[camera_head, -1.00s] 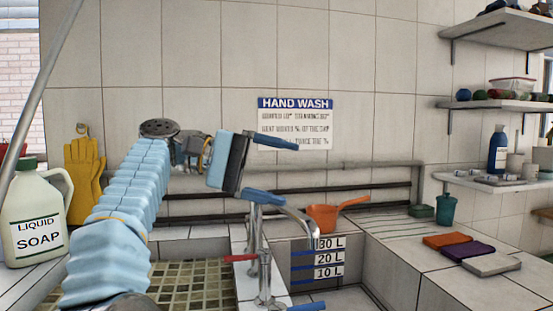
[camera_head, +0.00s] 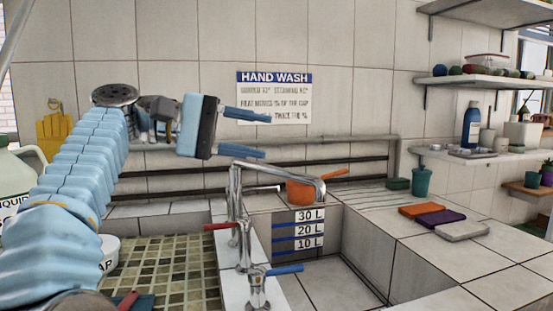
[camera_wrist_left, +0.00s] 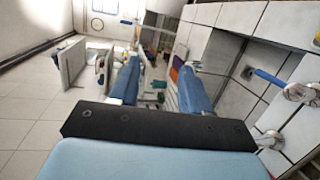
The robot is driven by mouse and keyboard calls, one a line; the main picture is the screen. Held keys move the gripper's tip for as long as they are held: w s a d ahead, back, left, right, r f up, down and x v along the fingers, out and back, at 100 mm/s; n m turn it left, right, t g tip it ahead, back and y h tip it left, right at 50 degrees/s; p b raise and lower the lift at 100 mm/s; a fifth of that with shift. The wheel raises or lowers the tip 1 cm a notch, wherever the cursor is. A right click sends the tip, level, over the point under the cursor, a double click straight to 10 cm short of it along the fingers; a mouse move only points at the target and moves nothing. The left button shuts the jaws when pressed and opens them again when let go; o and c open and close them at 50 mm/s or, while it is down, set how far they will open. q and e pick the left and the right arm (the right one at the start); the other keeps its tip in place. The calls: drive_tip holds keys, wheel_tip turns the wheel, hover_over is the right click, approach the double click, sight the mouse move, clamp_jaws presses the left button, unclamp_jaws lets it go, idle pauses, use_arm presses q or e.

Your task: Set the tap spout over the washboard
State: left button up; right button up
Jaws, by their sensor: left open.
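The chrome tap spout (camera_head: 280,170) rises from the ledge between the two basins and arches to the right, its end over the deep basin with the litre scale. A red lever (camera_head: 219,226) and a blue lever (camera_head: 285,269) sit on the tap's fittings. A ridged sloping surface (camera_head: 350,197), which looks like the washboard, lies behind and right of the spout end. My left gripper (camera_head: 266,135) is open and empty, above the spout and apart from it. Its spread fingers also show in the left wrist view (camera_wrist_left: 160,78). My right gripper is not in view.
An orange scoop (camera_head: 306,192) stands behind the spout. Sponges (camera_head: 445,217) and a teal cup (camera_head: 421,182) lie on the right counter. The mosaic basin (camera_head: 165,275) is at left. A soap jug (camera_head: 14,185) stands at the left edge.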

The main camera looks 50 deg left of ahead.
sight(288, 173)
use_arm(q)
drive_tip(key=w+a+f+n+t+y+b, duration=0.1)
drive_tip(key=a+f+n+t+y+b, duration=0.2)
drive_tip(key=a+f, duration=0.55)
drive_tip(key=shift+g+y, duration=0.4)
drive_tip(key=shift+y, duration=0.2)
drive_tip(key=x, duration=0.4)
drive_tip(key=p+x, duration=0.1)
drive_tip(key=x, duration=0.3)
drive_tip(key=a+r+x, duration=0.1)
drive_tip(key=x, duration=0.4)
drive_tip(key=shift+w, duration=0.4)
drive_tip(key=shift+c, duration=0.4)
clamp_jaws()
